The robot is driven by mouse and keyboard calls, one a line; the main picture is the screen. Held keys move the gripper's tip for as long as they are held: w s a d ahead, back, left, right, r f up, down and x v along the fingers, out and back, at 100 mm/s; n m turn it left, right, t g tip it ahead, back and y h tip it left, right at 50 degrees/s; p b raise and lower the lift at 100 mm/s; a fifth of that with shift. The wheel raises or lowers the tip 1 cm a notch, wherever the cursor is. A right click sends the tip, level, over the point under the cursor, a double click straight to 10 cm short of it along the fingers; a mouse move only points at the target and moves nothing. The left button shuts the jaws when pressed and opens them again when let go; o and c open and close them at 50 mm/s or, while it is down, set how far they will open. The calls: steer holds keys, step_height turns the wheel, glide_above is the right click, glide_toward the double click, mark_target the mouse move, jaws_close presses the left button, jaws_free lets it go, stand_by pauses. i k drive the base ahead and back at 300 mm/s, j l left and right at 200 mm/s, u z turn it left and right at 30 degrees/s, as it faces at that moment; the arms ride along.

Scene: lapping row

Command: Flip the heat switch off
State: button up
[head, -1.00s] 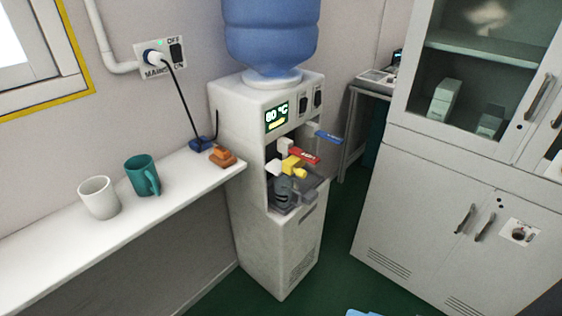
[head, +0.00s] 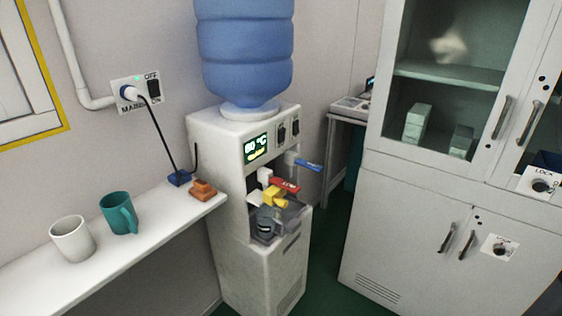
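The white water dispenser (head: 207,150) stands in the middle of the head view with a blue bottle (head: 243,55) on top. Its front has a lit green display (head: 256,149) that appears to read 80 °C. Two dark rocker switches, a left one (head: 282,132) and a right one (head: 295,126), sit to the right of the display. Their labels and positions are too small to read. Below are a red tap lever (head: 285,184), a blue tap lever (head: 308,165) and a yellow piece (head: 274,198). My gripper is not in view.
A wall socket plate (head: 140,93) marked MAINS has a plug and a dark switch. A white shelf (head: 150,232) holds a white mug (head: 72,239), a teal mug (head: 118,213) and an orange-brown block (head: 203,189). A grey cabinet (head: 400,200) stands at right; green floor shows between.

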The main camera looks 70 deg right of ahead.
mark_target(282, 132)
steer(key=l+z, duration=0.15)
steer(key=z, duration=0.25)
steer(key=l+z, duration=0.1)
steer(key=z, duration=0.3)
steer(key=l+z, duration=0.15)
steer(key=z, duration=0.25)
steer(key=i+z, duration=0.1)
steer(key=z, duration=0.3)
steer(key=i+l, duration=0.05)
